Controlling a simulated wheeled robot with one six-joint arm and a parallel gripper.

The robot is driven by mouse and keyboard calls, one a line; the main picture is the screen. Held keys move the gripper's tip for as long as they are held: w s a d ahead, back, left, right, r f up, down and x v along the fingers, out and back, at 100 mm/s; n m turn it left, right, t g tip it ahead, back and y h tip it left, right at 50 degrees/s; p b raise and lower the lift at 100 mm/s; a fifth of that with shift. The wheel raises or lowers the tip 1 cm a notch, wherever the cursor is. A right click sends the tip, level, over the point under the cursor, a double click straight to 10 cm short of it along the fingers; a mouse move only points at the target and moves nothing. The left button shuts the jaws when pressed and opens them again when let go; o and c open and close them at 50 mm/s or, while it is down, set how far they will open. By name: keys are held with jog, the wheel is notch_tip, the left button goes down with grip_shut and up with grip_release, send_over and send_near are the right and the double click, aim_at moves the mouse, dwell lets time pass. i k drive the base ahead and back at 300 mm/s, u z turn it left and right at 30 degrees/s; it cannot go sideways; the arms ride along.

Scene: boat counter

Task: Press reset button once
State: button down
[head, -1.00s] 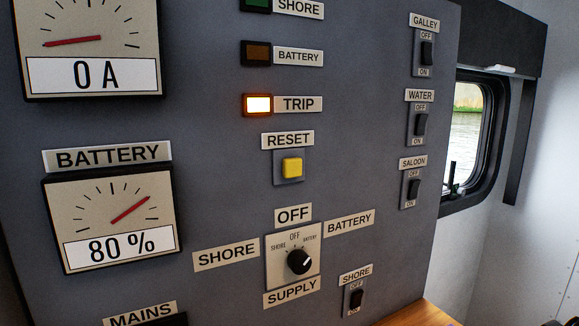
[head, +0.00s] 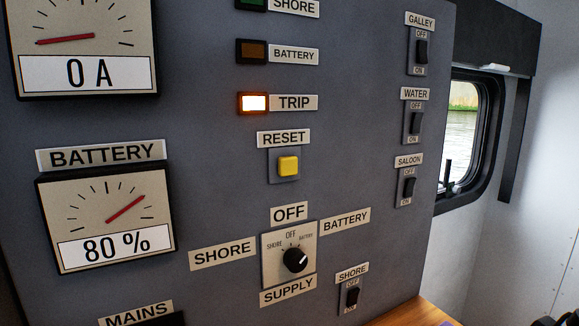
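The yellow square reset button (head: 288,166) sits on a small grey plate in the middle of the panel, under the RESET label (head: 284,138). Above it the TRIP lamp (head: 254,103) is lit, glowing orange-white. My gripper is not clearly in view, and nothing touches the button.
The BATTERY lamp (head: 252,51) is dark. The supply knob (head: 295,260) is below the button, its white mark pointing up and right toward BATTERY. Rocker switches for galley (head: 422,51), water (head: 416,122), saloon (head: 409,187) and shore (head: 352,297) are on the right. The gauges read 0 A and 80 %.

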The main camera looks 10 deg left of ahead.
aim_at(288, 165)
jog(key=z, duration=1.4)
jog(key=k, duration=1)
jog(key=u, duration=2.05)
